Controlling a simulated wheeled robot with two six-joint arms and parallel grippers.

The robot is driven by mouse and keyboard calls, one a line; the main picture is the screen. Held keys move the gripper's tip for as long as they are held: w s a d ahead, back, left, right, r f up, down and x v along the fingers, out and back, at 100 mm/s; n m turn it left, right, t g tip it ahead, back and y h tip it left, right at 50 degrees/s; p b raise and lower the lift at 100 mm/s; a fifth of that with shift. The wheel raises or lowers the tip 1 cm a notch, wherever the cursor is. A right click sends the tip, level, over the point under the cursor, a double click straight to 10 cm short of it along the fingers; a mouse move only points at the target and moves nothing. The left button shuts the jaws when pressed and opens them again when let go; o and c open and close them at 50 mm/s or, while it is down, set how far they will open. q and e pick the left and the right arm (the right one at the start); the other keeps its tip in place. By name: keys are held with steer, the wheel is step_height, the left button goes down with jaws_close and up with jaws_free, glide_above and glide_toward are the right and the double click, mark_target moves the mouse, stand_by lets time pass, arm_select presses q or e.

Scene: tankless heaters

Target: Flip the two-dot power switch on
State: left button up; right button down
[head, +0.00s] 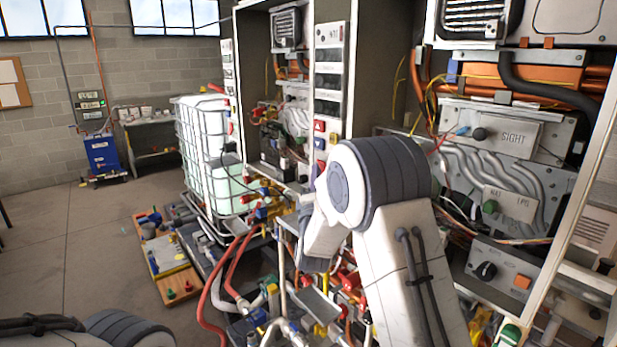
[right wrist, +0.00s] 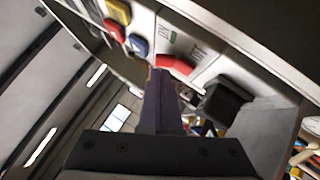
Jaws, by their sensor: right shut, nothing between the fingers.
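In the right wrist view my right gripper (right wrist: 160,76) is shut and empty, its dark fingers pointing at a white panel strip (right wrist: 195,45) with coloured switches. A red switch (right wrist: 175,64) is right at the fingertips; I cannot tell whether they touch. A blue switch (right wrist: 138,46), a further red one (right wrist: 115,30) and a yellow one (right wrist: 118,11) are to its left. No dot marks are readable, so I cannot tell which is the two-dot switch. In the head view my right arm hides the fingertips beside the switch post (head: 329,80). My left gripper is out of view.
A black box (right wrist: 226,103) sticks out of the panel right of the fingers. Open heater cabinets with pipes and cables stand behind my right arm. A caged white tank (head: 205,145) and red hoses (head: 212,300) are to the left. The floor (head: 75,240) further left is clear.

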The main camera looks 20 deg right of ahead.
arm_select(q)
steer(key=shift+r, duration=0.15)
arm_select(e)
steer(key=shift+w+d+r, duration=0.1)
steer(key=shift+d, duration=0.1)
steer(key=shift+r, duration=0.1)
steer(key=shift+w+d+r+m+g+p, duration=0.1)
steer(key=shift+d+r+m+g+p, duration=0.2)
steer(key=shift+r+m+g+p, duration=0.25)
steer(key=shift+f, duration=0.3)
steer(key=shift+a, duration=0.25)
arm_select(q)
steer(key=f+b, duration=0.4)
steer(key=b, duration=0.1)
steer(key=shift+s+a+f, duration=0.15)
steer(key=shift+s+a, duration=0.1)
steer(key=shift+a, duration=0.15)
arm_select(e)
steer(key=s+a, duration=0.7)
steer(key=s, duration=0.3)
steer(key=shift+s+a, duration=0.2)
steer(key=shift+a, duration=0.05)
